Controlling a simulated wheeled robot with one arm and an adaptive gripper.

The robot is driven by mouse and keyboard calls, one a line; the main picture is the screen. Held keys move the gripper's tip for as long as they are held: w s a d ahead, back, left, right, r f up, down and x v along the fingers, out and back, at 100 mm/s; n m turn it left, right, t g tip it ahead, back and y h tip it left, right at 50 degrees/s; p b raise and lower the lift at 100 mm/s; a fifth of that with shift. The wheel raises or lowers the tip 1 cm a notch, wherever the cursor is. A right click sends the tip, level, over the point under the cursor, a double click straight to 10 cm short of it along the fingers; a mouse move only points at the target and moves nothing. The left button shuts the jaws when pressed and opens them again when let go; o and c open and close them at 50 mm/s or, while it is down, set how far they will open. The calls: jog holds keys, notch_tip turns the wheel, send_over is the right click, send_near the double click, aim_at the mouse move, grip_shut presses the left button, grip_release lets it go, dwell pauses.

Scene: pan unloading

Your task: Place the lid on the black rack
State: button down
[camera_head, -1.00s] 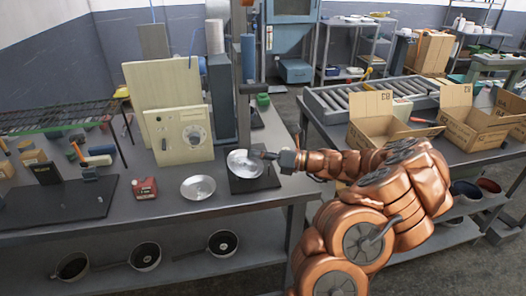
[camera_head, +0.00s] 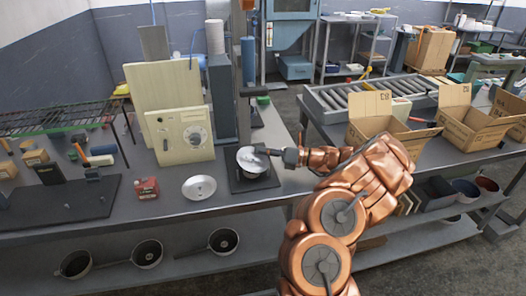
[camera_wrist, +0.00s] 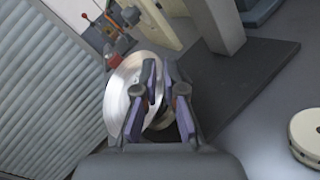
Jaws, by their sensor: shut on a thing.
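A shiny silver round lid (camera_head: 250,161) is held by my gripper (camera_head: 271,152) over the dark square base plate of the upright machine. In the wrist view the lid (camera_wrist: 122,92) is tilted, and my gripper (camera_wrist: 160,85) is shut on it, with the fingers hiding part of it. A second silver lid-like disc (camera_head: 199,188) lies flat on the grey table to the left. The black rack (camera_head: 55,118), a dark wire grid, stands at the far left of the table, well away from my gripper.
A cream control box (camera_head: 181,135) and upright panels stand behind the lid. Pans (camera_head: 147,253) sit on the lower shelf. Open cartons (camera_head: 384,118) are on the right table.

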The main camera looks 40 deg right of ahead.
jog(key=shift+f+p, duration=0.4)
jog(key=shift+f, duration=0.05)
jog(key=c, duration=1.3)
grip_release()
jog(key=shift+o, duration=0.2)
jog(key=shift+f, duration=0.2)
